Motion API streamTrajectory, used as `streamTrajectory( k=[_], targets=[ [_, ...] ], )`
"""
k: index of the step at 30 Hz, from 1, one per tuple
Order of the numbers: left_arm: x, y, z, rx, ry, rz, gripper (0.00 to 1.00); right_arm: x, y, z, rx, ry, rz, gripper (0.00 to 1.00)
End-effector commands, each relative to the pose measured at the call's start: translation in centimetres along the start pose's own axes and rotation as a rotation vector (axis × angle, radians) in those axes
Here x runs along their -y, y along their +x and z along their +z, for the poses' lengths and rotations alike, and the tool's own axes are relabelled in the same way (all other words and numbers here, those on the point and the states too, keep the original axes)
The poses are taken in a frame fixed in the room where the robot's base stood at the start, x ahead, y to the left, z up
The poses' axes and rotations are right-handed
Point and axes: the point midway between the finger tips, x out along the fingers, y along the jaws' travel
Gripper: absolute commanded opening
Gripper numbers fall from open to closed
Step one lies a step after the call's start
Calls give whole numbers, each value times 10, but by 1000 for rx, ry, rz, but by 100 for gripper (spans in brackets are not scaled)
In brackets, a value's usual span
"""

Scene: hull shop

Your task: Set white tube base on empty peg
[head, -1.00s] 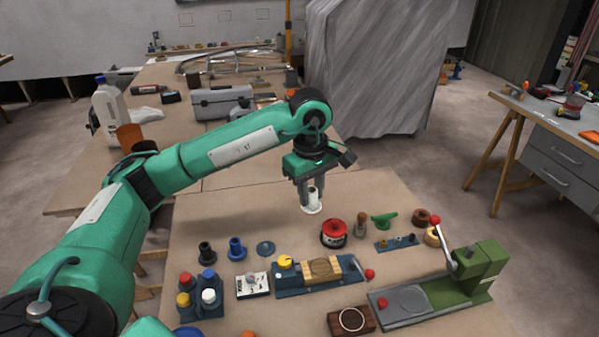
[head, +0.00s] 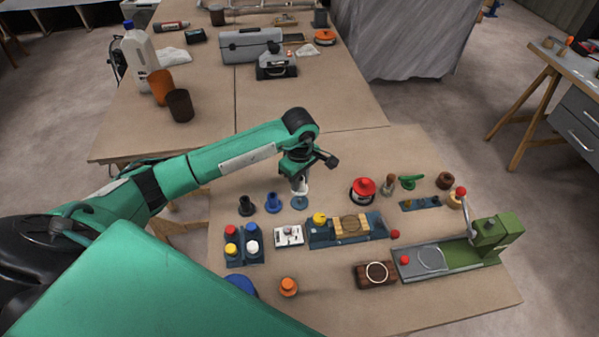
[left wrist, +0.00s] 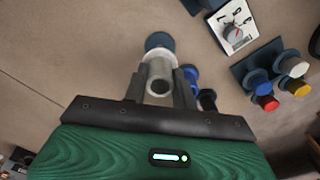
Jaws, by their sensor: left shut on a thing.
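The white tube base (left wrist: 160,76) is held between the fingers of my left gripper (left wrist: 163,88), its open round end facing the wrist camera. In the head view my left gripper (head: 300,186) is over the round blue-grey base of the empty peg (head: 300,203). This base also shows just beyond the tube in the left wrist view (left wrist: 158,41). The peg itself is hidden, so I cannot tell whether the tube is around it or above it. A black tube base (head: 247,206) and a blue tube base (head: 273,204) stand to the left. My right gripper is not in view.
A blue tray of capped posts (head: 243,262), a white switch box (head: 289,235) and a blue fixture with a wooden block (head: 349,241) stand close in front. A red spool (head: 362,191) stands to the right. Bare tabletop lies behind the gripper.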

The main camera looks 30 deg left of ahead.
Motion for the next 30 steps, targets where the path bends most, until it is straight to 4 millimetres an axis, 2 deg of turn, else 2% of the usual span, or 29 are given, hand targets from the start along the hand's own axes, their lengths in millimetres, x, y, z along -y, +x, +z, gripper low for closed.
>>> streamTrajectory(
  k=[15,30],
  targets=[
    [0,49,0,0,0,0,3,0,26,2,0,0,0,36],
    [0,52,0,0,0,0,3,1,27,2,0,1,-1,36]
  ],
)
